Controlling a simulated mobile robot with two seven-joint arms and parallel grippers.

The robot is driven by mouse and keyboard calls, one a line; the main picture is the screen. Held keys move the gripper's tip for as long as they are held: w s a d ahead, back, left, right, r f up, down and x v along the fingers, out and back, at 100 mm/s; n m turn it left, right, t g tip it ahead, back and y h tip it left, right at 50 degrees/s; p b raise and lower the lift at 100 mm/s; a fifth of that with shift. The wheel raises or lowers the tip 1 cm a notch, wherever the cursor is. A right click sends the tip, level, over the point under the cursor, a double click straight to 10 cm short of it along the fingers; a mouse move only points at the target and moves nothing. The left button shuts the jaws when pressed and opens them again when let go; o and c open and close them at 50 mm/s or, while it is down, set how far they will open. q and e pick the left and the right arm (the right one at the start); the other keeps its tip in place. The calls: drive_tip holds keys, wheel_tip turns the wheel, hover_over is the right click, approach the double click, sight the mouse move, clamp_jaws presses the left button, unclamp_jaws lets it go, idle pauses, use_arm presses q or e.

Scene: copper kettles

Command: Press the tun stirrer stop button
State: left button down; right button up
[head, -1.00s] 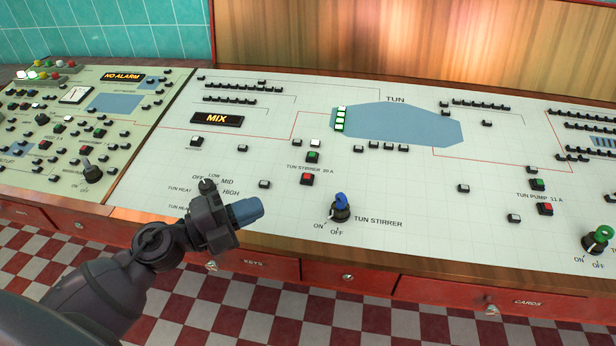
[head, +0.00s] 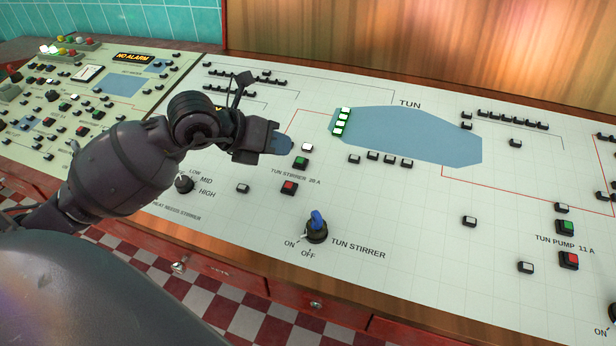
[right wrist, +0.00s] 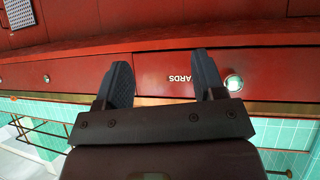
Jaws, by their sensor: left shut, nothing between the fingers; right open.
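The tun stirrer buttons sit on the pale panel in the head view: a red stop button (head: 289,187), a green button (head: 300,162) above it and a white one (head: 307,147) above that. The label "TUN STIRRER 20 A" lies between the green and red buttons. My left gripper (head: 284,144) is shut and empty, its blue-grey fingertips over the panel just up and left of the green button. Whether it touches the panel I cannot tell. My right gripper (right wrist: 166,82) is open and empty in the right wrist view, facing a red drawer front.
The blue-handled tun stirrer knob (head: 316,228) stands below the red button. A heat knob (head: 184,183) is left, under my left arm. The tun pump's green (head: 566,227) and red (head: 569,260) buttons are at right. Red drawers (head: 345,318) run along the front.

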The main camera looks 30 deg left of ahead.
use_arm(q)
drive_tip(key=b, duration=0.4)
hover_over(286, 187)
drive_tip(key=f, duration=0.6)
drive_tip(key=shift+s+f, duration=0.25)
drive_tip(key=shift+s, duration=0.05)
drive_tip(key=shift+w+f+b, duration=0.2)
drive_tip(key=shift+f+b, duration=0.35)
drive_tip(key=shift+f, duration=0.45)
drive_tip(key=shift+w, duration=0.1)
use_arm(e)
drive_tip(key=shift+g, duration=0.5)
drive_tip(key=f, duration=0.2)
drive_tip(key=s+f, duration=0.1)
drive_tip(key=f, duration=0.2)
drive_tip(key=shift+s+d+f, duration=0.15)
drive_tip(key=shift+s, duration=0.05)
drive_tip(key=shift+w, duration=0.1)
use_arm(q)
drive_tip(key=shift+f, duration=0.2)
use_arm(e)
drive_tip(key=shift+f, duration=0.1)
